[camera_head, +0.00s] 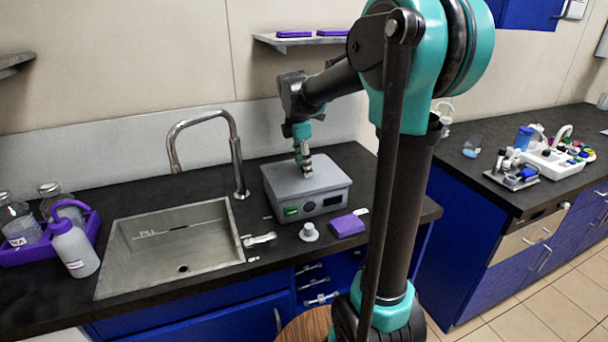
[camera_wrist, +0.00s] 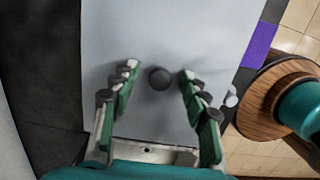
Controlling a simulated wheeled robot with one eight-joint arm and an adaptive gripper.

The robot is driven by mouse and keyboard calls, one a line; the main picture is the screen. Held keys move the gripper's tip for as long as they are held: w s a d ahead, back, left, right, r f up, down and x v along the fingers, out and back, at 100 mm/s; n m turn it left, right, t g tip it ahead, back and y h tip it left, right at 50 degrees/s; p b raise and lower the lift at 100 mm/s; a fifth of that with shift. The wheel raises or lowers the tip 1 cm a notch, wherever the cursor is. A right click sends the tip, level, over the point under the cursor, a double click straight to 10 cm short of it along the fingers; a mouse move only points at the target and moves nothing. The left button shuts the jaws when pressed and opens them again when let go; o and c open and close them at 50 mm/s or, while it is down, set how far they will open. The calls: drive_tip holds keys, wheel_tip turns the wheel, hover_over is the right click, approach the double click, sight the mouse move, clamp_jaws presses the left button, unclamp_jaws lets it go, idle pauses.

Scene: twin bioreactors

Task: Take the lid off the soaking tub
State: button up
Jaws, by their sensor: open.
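The soaking tub (camera_head: 325,201) is a grey box on the dark counter, right of the sink, with a green switch and a small display on its front. Its flat grey lid (camera_head: 330,174) is on top. In the wrist view the lid (camera_wrist: 200,35) fills the middle, with a round dark knob (camera_wrist: 159,79) on it. My gripper (camera_head: 304,172) points down over the lid. In the wrist view my gripper (camera_wrist: 158,72) is open, with one finger on each side of the knob and a gap at both sides. The knob is hidden in the head view.
The sink (camera_head: 165,245) and its tall faucet (camera_head: 236,150) are left of the tub. A purple block (camera_head: 346,226) and a small white round item (camera_head: 309,232) lie in front of it. A shelf (camera_head: 300,40) hangs on the wall behind.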

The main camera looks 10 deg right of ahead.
clamp_jaws()
idle(0.5)
